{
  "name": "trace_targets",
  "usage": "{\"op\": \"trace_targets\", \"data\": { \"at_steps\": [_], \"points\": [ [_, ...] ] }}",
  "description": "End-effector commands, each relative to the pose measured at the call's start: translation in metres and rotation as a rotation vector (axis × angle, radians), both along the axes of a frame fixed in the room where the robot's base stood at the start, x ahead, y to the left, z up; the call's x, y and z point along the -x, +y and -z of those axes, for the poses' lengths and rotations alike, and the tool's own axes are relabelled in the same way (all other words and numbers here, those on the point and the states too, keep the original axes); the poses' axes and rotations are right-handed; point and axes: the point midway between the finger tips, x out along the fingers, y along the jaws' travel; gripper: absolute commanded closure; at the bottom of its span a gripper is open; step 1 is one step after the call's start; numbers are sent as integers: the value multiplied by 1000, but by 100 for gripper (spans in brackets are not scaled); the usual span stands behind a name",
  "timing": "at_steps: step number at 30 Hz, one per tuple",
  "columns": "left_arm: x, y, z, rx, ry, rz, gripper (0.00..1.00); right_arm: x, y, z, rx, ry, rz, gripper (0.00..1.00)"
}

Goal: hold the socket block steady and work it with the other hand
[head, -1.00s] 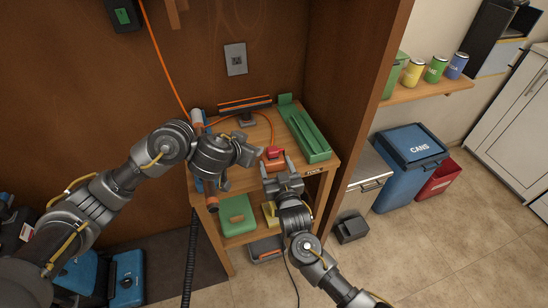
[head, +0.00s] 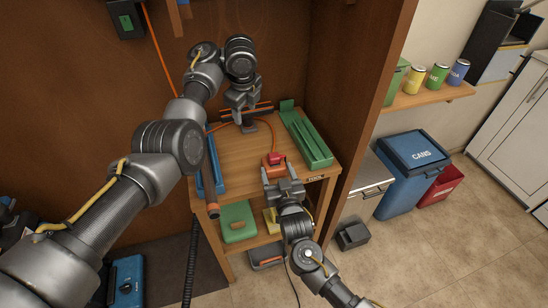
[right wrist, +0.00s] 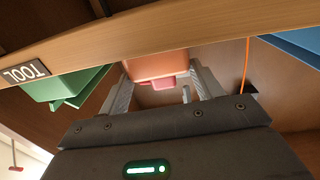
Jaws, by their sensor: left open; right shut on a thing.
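The socket block, a small orange-red block (head: 273,161), sits near the front of the wooden work table (head: 235,172). In the right wrist view the block (right wrist: 157,67) is between the fingers. My right gripper (head: 279,172) is shut on it from the front side. An orange cable (head: 235,122) runs over the table top toward the block. My left gripper (head: 243,116) is open and empty, over the back of the table by a dark stand with orange bars (head: 250,126). Its fingertips partly cover that stand, so I cannot tell whether they touch it.
A long green tray (head: 308,140) lies along the table's right side. A blue tray (head: 210,178) is at the left edge, partly behind a dark rod with an orange end (head: 213,210). A green box (head: 237,222) is on the shelf below. Wooden side panel stands right.

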Motion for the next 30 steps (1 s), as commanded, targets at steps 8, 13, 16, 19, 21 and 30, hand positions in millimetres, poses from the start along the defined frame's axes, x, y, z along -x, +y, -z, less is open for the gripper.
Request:
{"op": "trace_targets", "data": {
  "at_steps": [8,13,16,19,21,30],
  "points": [
    [52,-70,10,-41,217,595,47,0,0,0,0,0,1,55],
    [66,-85,12,-45,258,746,47,0,0,0,0,0,1,55],
    [68,-87,12,-45,263,768,47,0,0,0,0,0,1,55],
    [68,-87,14,-46,264,769,47,0,0,0,0,0,1,55],
    [68,-87,18,-45,262,767,47,0,0,0,0,0,1,55],
    [68,-86,56,-47,264,762,47,0,0,0,0,0,1,55]
  ]
}}
